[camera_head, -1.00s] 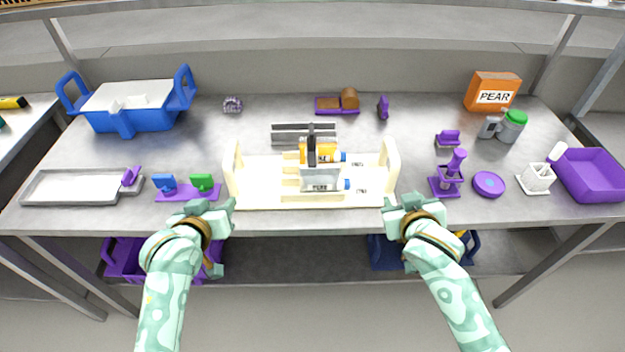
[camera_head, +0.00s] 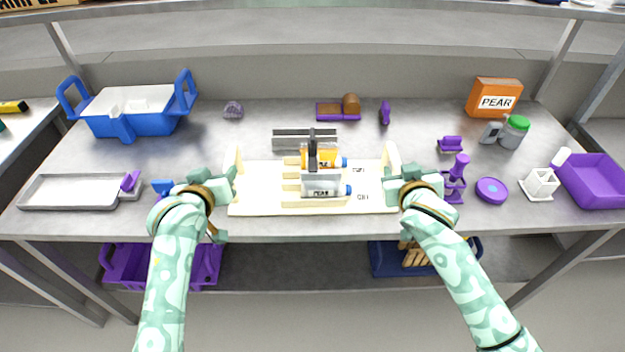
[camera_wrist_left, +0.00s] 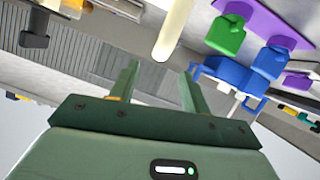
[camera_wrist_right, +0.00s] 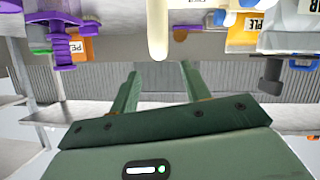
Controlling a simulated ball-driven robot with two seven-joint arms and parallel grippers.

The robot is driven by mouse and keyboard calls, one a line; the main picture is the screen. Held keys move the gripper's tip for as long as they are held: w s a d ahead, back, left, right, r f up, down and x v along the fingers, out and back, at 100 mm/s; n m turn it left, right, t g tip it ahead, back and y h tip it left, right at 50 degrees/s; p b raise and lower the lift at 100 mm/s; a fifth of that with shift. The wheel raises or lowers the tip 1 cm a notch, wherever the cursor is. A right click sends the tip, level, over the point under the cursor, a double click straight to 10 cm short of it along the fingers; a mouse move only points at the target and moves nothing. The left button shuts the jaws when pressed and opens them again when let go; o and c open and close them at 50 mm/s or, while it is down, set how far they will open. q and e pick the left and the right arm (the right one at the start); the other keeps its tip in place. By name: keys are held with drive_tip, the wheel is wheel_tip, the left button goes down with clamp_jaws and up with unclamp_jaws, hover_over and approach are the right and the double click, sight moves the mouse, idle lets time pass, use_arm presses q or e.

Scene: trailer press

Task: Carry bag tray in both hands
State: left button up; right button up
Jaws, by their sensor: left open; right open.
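The cream bag tray (camera_head: 250,203) lies on the metal table, with an upright end wall at each side. It carries an orange-labelled bag (camera_head: 320,155) and a white bag marked PEAR (camera_head: 322,184), both with blue caps. My left gripper (camera_head: 232,174) is open at the tray's left end wall (camera_head: 233,160). That wall (camera_wrist_left: 175,30) stands ahead of the open fingers (camera_wrist_left: 160,85) in the left wrist view. My right gripper (camera_head: 391,184) is open at the right end wall (camera_head: 391,160). In the right wrist view this wall (camera_wrist_right: 158,30) stands ahead of the fingers (camera_wrist_right: 158,85).
A blue lidded bin (camera_head: 130,110) stands back left and a grey tray (camera_head: 75,191) front left. A purple stand (camera_head: 457,175) and purple disc (camera_head: 491,190) lie right of my right gripper. An orange PEAR box (camera_head: 494,98) is back right. A grey rack (camera_head: 290,138) stands behind the tray.

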sight(230, 160)
use_arm(q)
drive_tip(key=x, duration=0.9)
use_arm(e)
drive_tip(key=x, duration=0.9)
